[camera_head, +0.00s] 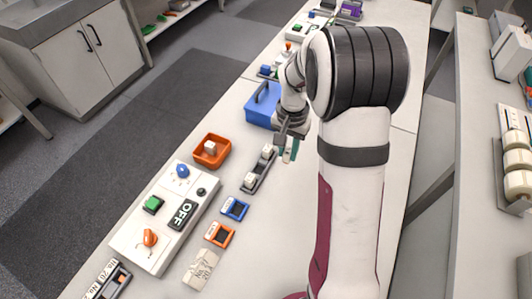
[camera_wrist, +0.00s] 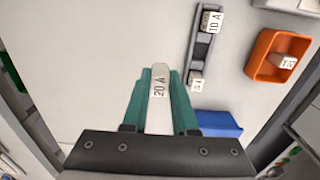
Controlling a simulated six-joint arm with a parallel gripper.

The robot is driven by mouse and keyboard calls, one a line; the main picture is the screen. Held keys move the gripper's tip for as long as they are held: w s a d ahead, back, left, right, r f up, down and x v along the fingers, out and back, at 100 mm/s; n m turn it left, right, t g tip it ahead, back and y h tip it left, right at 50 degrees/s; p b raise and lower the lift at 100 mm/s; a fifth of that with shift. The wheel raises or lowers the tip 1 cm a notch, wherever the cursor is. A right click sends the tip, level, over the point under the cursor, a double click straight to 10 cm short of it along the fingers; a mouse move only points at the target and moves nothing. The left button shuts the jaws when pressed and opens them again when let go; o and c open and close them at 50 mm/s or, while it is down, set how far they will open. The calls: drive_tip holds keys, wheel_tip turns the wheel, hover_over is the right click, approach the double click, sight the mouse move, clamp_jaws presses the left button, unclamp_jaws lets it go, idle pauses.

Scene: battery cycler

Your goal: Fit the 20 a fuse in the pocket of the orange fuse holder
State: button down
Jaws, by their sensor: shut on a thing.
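My gripper (camera_wrist: 160,92) is shut on the 20 A fuse (camera_wrist: 158,108), a white block whose label shows between the teal fingers in the wrist view. In the head view my gripper (camera_head: 290,150) hangs above the table, to the right of the grey fuse rack (camera_head: 258,178); the fuse cannot be made out there. The orange fuse holder (camera_head: 212,240) lies on the table in the head view, below and left of my gripper and well apart from it. A dark pocket shows in its top. The holder is not seen in the wrist view.
The rack holds two white fuses, one marked 10 A (camera_wrist: 213,21). A blue holder (camera_head: 226,215) sits just beyond the orange one. An orange bin (camera_head: 201,160), a blue bin (camera_head: 257,112) and a switch panel (camera_head: 134,240) stand nearby. A white tag lies close by.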

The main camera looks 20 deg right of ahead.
drive_tip(key=s+a+f, duration=0.1)
drive_tip(key=s+a, duration=0.5)
drive_tip(key=a, duration=0.5)
drive_tip(key=s+a+f, duration=0.1)
drive_tip(key=s+a, duration=0.4)
drive_tip(key=a, duration=0.6)
drive_tip(key=shift+s+d+f, duration=0.1)
drive_tip(key=shift+f, duration=1.45)
drive_tip(key=shift+s+d+f, duration=0.1)
drive_tip(key=shift+f, duration=1.45)
drive_tip(key=shift+f, duration=0.2)
drive_tip(key=c, duration=0.6)
unclamp_jaws()
